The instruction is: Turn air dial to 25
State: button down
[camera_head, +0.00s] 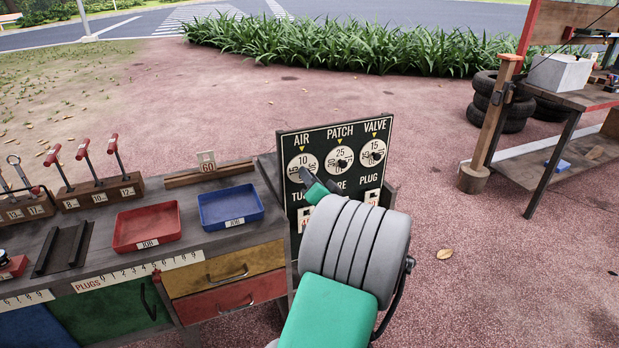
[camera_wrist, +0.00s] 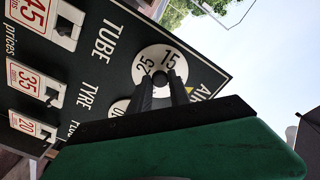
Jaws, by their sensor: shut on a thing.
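The air dial (camera_head: 300,158) is the leftmost of three round white dials on a dark sign board (camera_head: 284,150). In the head view its 10 is upright at the top, just below a yellow triangle. My gripper (camera_head: 307,178) reaches the dial from below right and covers its lower part. In the wrist view my gripper (camera_wrist: 163,86) is shut on the small knob at the middle of the air dial (camera_wrist: 150,58). The numbers 25 and 15 show there on the dial face, away from the yellow triangle. The fingers hide part of the dial and most of the knob.
The patch dial (camera_head: 341,158) shows 25 at its top and the valve dial (camera_head: 372,152) shows 15. Price cards hang below. A workbench at left holds a red tray (camera_head: 146,227), a blue tray (camera_head: 230,206) and red-handled tools.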

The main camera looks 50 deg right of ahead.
jog(key=shift+m, duration=0.3)
jog(key=shift+s+f+m+p, duration=0.1)
jog(key=shift+m+p, duration=11.2)
jog(key=shift+m, duration=6.3)
jog(key=c, duration=1.2)
grip_release()
